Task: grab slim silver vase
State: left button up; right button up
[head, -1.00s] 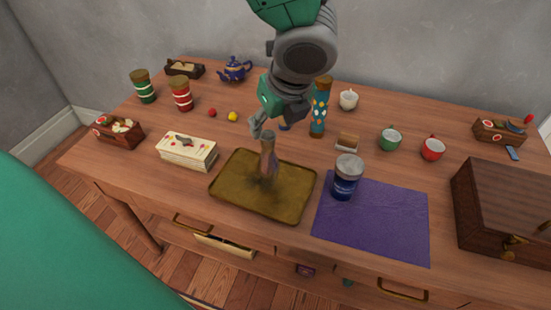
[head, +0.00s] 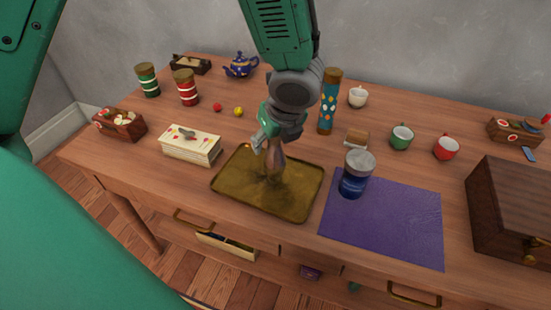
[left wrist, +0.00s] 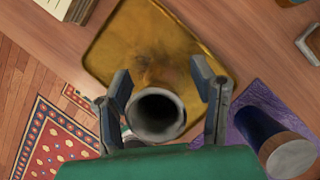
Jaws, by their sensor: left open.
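The slim silver vase (head: 275,167) stands upright on a brass tray (head: 229,187), its upper part partly hidden by my left gripper in the head view. In the left wrist view its dark round mouth (left wrist: 157,114) faces the camera. My left gripper (head: 268,146) is over the vase from above. In the left wrist view the open fingers (left wrist: 160,85) stand on either side of the vase, with gaps showing between them and it. My right gripper is not in view.
A blue jar with a grey lid (head: 355,174) stands close right of the tray, at the purple mat (head: 385,222). A tall blue patterned container (head: 330,103) stands behind. A wooden chest (head: 510,205) is at right.

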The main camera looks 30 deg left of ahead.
pick_arm(q)
grip_shut()
jog(key=shift+r, duration=0.15)
